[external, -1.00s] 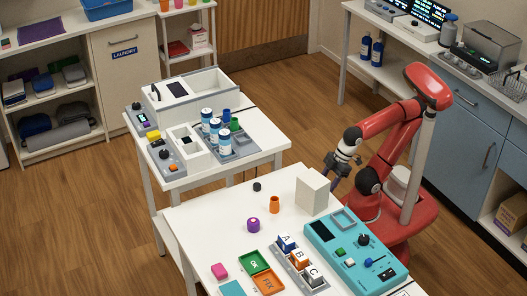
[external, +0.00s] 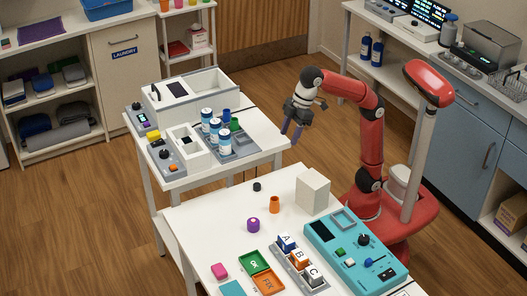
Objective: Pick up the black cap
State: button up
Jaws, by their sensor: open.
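The black cap (external: 257,187) is a small dark disc lying on the white table (external: 188,208), near its back edge. It stands apart from the other things there. My gripper (external: 292,138) is raised beyond the table's back edge, above and to the right of the cap in the picture. Its fingers point down and it is open, with nothing seen between the fingers. The gripper is clear of the cap and nothing hides the cap.
An orange cup-like piece (external: 274,205), a purple round piece (external: 253,225) and a pale block (external: 313,190) stand near the cap. A teal panel (external: 352,262) lies at right. A second table (external: 262,148) with bottles stands behind.

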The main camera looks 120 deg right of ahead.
jog(key=w+f, duration=0.3)
jog(key=w, duration=0.8)
jog(key=g, duration=0.1)
send_near(257, 185)
jog(key=shift+f, duration=0.65)
jog(key=b+x, duration=0.1)
jog(key=x, duration=0.6)
jog(key=shift+w+f, duration=0.2)
jog(key=c, duration=1.1)
